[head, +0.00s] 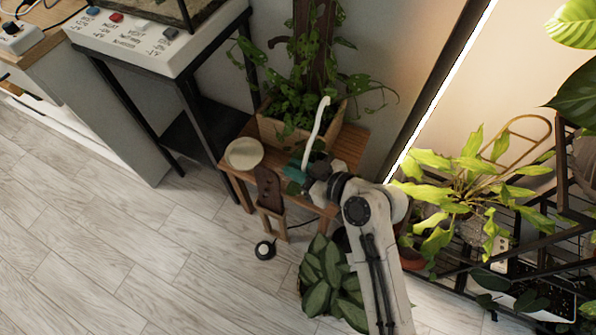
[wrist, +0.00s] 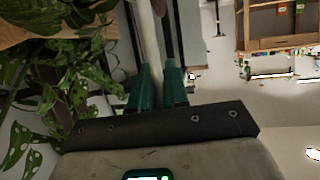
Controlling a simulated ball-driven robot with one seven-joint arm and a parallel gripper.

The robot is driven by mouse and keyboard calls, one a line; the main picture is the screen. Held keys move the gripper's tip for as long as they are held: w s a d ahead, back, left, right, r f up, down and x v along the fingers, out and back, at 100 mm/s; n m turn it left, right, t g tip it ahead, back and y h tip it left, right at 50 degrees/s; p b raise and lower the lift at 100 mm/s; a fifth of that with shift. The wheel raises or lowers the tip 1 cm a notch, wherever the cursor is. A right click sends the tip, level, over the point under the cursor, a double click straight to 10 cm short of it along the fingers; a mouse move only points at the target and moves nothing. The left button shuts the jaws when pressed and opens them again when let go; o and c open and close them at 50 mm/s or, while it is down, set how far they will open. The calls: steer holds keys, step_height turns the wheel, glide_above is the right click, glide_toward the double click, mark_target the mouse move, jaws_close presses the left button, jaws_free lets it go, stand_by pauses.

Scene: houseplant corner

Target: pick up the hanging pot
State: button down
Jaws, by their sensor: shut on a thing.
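My gripper (head: 306,172) has teal fingers and is over the small wooden table, in front of a leafy planter. It is shut on a pale, slim, curved piece (head: 318,125) that rises from the fingers and bends over at the top, like a hook or hanger. In the wrist view the same pale piece (wrist: 148,40) runs up from between the teal fingers (wrist: 155,88). I cannot make out a pot body attached to it; my gripper and the leaves hide what is around its lower end.
The wooden table (head: 350,147) bears a pale round dish (head: 244,152) and a planter box (head: 277,132) with a climbing plant. A brown wooden chair-like piece (head: 269,190) stands at its front. A broad-leaved plant (head: 330,275) is beside my arm. Floor at lower left is clear.

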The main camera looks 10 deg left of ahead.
steer(key=s+d+r+p, duration=0.2)
steer(key=s+d+r, duration=0.2)
steer(key=s+r, duration=0.6)
steer(key=s, duration=0.3)
steer(key=shift+s, duration=0.2)
stand_by(0.8)
